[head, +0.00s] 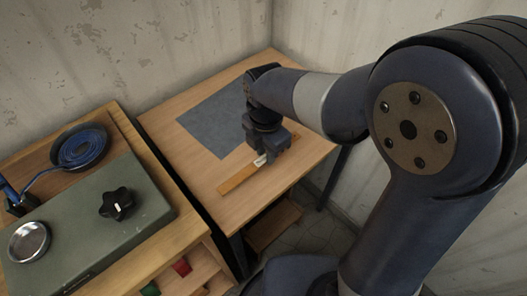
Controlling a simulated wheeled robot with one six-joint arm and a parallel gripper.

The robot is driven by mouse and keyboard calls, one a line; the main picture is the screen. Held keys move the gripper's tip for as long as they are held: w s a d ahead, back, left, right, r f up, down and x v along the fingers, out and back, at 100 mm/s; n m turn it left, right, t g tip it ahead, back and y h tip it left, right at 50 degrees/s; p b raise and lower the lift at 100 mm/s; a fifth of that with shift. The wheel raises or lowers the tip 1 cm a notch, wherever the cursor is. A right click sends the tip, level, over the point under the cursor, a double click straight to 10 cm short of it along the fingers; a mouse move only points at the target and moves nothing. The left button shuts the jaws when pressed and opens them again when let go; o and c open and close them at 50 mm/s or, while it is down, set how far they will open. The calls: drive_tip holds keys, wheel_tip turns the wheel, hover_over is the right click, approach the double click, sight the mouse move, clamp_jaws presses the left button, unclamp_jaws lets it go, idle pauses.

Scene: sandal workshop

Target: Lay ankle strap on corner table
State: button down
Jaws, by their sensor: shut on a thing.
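A flat tan strip (237,179), which looks like the ankle strap, runs out to the lower left from my gripper (263,158). My gripper points down over the near part of the wooden corner table (307,92) and is shut on the strip. A small pale piece shows at the jaws; I cannot tell what it is. The jaws hide part of the strip. I cannot tell whether the strip touches the table top or hangs just above it.
A grey mat (212,118) covers much of the table's back half. Walls close off the back and right.

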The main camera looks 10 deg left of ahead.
sight(266, 170)
drive_tip(key=shift+f, duration=2.55)
drive_tip(key=shift+f, duration=0.1)
drive_tip(key=c, duration=1.2)
unclamp_jaws()
drive_tip(key=shift+b, duration=0.3)
drive_tip(key=shift+c, duration=0.2)
wheel_tip(266, 170, up, 12)
drive_tip(key=shift+r+p, duration=0.15)
drive_tip(key=shift+p, duration=0.6)
